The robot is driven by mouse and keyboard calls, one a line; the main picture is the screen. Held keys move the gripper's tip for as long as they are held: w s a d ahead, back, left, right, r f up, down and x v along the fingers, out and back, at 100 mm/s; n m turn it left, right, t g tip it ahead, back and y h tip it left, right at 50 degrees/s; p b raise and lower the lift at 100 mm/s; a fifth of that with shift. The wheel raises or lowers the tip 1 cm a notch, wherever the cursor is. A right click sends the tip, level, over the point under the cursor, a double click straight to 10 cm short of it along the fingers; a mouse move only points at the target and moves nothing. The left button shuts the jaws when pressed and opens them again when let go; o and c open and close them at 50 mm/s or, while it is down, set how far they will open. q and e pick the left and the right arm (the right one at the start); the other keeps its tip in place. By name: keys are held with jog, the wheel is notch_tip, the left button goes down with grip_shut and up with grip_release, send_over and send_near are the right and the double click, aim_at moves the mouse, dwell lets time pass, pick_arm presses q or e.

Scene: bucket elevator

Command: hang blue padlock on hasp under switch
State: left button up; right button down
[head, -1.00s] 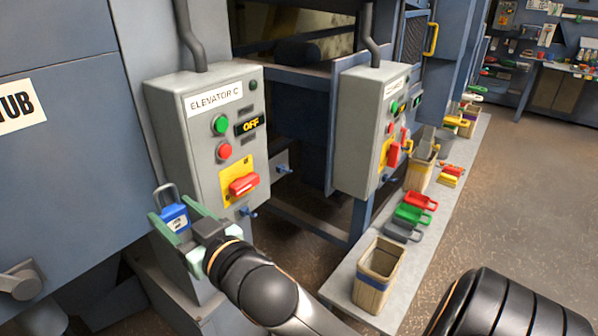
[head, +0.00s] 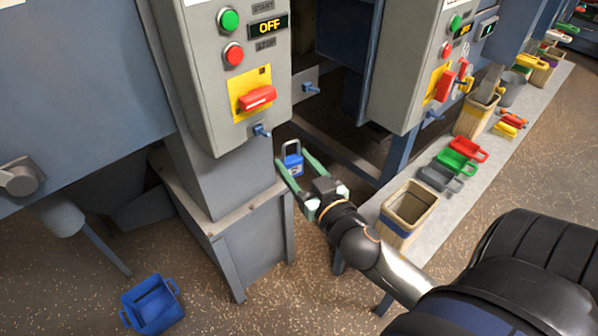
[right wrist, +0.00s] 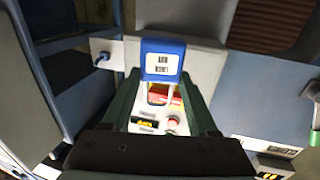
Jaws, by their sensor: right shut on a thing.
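The blue padlock (head: 293,166) is upright between the green fingers of my right gripper (head: 298,172), which is shut on it. Its grey shackle points up in the head view. In the right wrist view the padlock (right wrist: 162,58) sits between the fingers, its shackle toward the switch panel. The red switch (head: 257,98) is on a yellow plate on the grey control box. The blue hasp (head: 262,131) sticks out just under it. The padlock appears right of and below this hasp, apart from it. My left gripper is not in view.
A second grey box (head: 411,70) stands to the right. Another blue peg (head: 311,88) is on a plate between the boxes. A bench holds a bin (head: 408,207) and several coloured padlocks. A blue bucket (head: 152,304) is on the floor.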

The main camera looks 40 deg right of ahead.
jog(key=shift+s+d+f, duration=0.1)
jog(key=shift+s+f, duration=0.05)
jog(key=shift+f, duration=0.3)
jog(key=shift+w+a+p, duration=0.15)
jog(key=shift+w+p, duration=0.15)
jog(key=shift+w, duration=1.1)
jog(key=shift+w+a+p, duration=0.1)
jog(key=shift+w+p, duration=0.15)
jog(key=shift+w, duration=1.15)
jog(key=shift+w, duration=0.15)
jog(key=shift+w+a, duration=0.15)
jog(key=shift+w, duration=1.55)
jog(key=shift+f+b, duration=0.6)
jog(key=shift+f, duration=0.2)
jog(key=shift+c, duration=0.5)
grip_release()
